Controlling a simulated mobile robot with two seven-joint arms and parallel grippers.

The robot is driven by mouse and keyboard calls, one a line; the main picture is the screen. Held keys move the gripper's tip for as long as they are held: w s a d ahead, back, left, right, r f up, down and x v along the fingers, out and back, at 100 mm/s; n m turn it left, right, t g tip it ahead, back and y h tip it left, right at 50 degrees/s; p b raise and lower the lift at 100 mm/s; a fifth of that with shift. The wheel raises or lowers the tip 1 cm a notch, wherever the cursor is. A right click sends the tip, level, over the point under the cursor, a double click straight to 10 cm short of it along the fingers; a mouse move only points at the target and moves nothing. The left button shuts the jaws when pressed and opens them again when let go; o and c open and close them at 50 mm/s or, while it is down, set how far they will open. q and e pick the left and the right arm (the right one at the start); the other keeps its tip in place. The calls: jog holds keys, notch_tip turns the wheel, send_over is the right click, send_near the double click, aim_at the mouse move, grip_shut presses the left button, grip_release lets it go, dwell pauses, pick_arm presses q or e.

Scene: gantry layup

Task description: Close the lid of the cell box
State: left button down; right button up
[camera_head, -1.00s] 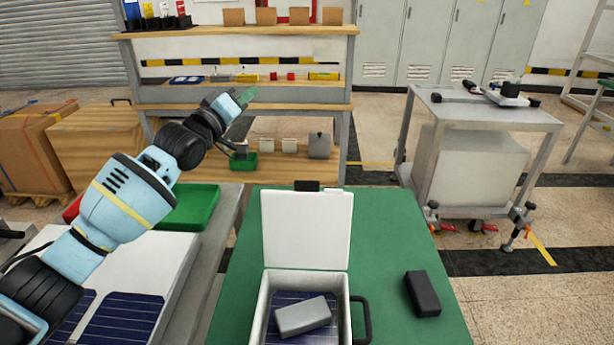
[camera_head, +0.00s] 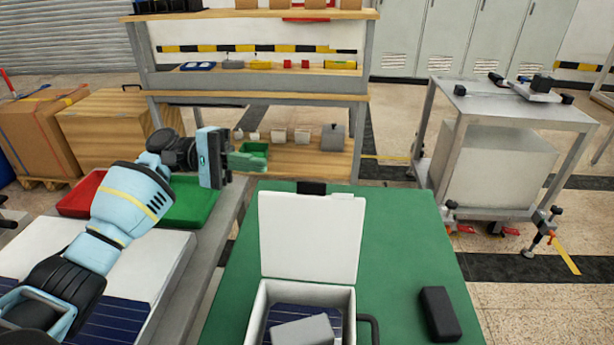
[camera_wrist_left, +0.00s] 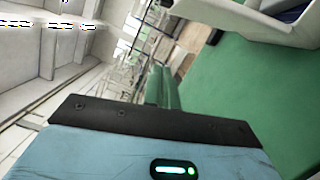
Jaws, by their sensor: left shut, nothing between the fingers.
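The white cell box (camera_head: 351,312) stands on the green table with its lid (camera_head: 311,236) open and upright at the back. A black latch piece (camera_head: 311,187) sits at the lid's top edge, and a black handle is on the box's right side. Inside lie a dark blue solar cell (camera_head: 296,317) and a grey block (camera_head: 303,332). My left gripper (camera_head: 262,162) is shut and empty, held up to the left of the lid and apart from it. In the left wrist view its green fingers (camera_wrist_left: 162,88) show together, and part of the white box (camera_wrist_left: 265,22) shows at top right. My right gripper is not in view.
A black block (camera_head: 440,313) lies on the green table (camera_head: 400,235) to the right of the box. Red and green trays (camera_head: 190,203) stand to the left. A wooden shelf (camera_head: 260,94) stands behind, and a metal cart (camera_head: 520,112) is at right.

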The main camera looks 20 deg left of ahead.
pick_arm(q)
jog(key=shift+s+r+m+g, duration=0.3)
jog(key=shift+s+g, duration=0.05)
jog(key=shift+g, duration=0.05)
jog(key=s+d+r+p, duration=0.1)
jog(key=s+d+p, duration=0.2)
jog(key=d, duration=0.8)
jog(key=shift+s+r+p, duration=0.25)
jog(key=shift+r+p, duration=0.05)
jog(key=shift+p, duration=0.1)
jog(key=shift+s, duration=0.1)
